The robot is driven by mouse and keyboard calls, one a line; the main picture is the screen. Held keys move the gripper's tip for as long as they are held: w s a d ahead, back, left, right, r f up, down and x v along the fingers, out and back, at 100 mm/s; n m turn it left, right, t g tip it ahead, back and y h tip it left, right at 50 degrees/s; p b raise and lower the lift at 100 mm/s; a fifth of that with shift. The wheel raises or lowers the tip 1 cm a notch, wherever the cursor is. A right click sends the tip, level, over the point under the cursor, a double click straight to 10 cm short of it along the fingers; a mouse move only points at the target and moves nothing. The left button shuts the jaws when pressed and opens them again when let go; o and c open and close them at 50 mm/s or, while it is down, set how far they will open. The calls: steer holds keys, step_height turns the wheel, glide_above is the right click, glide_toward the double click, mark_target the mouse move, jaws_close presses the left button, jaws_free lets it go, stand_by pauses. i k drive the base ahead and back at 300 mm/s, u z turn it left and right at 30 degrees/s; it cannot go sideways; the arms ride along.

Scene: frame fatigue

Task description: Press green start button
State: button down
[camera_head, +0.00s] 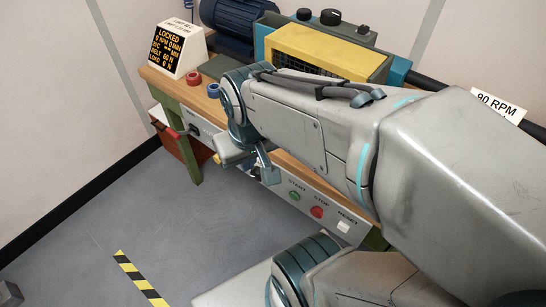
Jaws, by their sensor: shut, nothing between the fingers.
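The green start button (295,196) is on the front panel (272,183) of the workbench, under the label START. It is fully visible and nothing covers it. To its right on the same panel are the red STOP button (317,212) and the white RESET button (343,226). My gripper (265,175) is in front of the panel, to the left of the green button and apart from it in the picture. Its fingers are shut with nothing in them. They are small and partly hidden by my wrist, and I cannot tell their distance from the panel.
A yellow-covered machine (315,50) and a blue motor (235,20) stand behind.

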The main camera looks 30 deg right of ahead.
mark_target(293, 196)
steer(key=z, duration=0.45)
steer(key=k, duration=1.2)
steer(key=u, duration=0.55)
